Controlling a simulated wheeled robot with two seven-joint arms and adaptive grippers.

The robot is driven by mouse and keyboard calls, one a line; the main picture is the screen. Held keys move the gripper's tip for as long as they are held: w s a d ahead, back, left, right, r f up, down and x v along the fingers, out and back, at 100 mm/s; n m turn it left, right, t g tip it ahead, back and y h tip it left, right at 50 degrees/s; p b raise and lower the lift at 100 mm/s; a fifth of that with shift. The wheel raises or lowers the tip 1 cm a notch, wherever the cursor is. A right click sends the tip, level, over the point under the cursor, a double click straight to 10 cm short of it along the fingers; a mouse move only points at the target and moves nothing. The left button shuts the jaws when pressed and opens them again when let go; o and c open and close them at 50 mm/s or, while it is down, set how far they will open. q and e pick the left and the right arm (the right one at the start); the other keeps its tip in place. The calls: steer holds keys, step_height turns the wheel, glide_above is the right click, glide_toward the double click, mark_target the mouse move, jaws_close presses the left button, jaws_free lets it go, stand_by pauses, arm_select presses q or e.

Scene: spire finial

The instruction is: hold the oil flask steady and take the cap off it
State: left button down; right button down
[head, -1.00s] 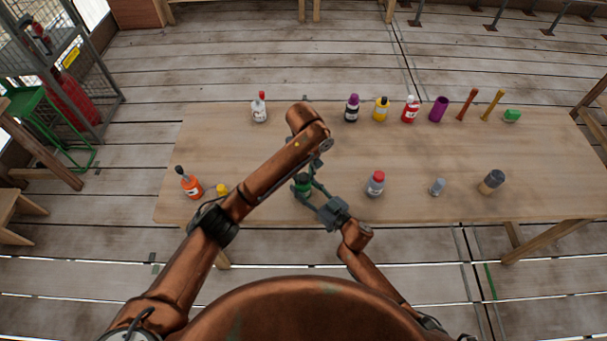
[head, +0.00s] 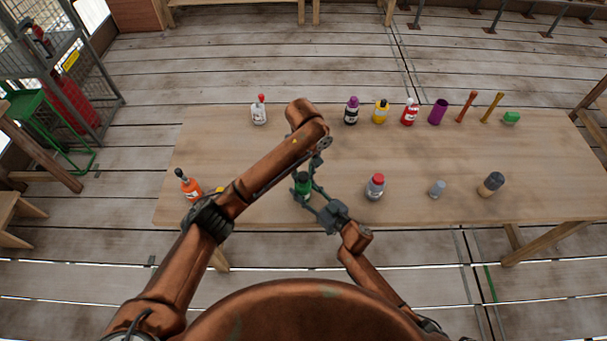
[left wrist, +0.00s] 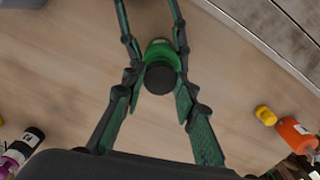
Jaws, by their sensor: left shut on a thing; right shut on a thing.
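The oil flask (head: 303,188) is green with a dark cap (left wrist: 161,78). It stands near the front middle of the table, mostly among the fingers of both grippers. My right gripper (head: 307,196) reaches in from the lower right and is shut around the flask's body. My left gripper (left wrist: 160,88) comes from above, with its fingertips at both sides of the cap, shut on it. In the left wrist view the green body (left wrist: 158,48) shows just behind the cap. I cannot tell whether there is a gap between cap and body. My left forearm hides part of this in the head view.
On the wooden table (head: 240,155), a grey red-capped bottle (head: 376,187) stands right of the flask. An orange bottle (head: 188,186) and a yellow item (left wrist: 265,115) are on the left. A small grey item (head: 437,188) and a dark-topped jar (head: 491,184) stand right. Several bottles line the back.

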mark_target(303, 176)
steer(key=shift+f, duration=0.15)
arm_select(q)
steer(key=shift+r, duration=1.95)
arm_select(e)
steer(key=c, duration=1.1)
jaws_free()
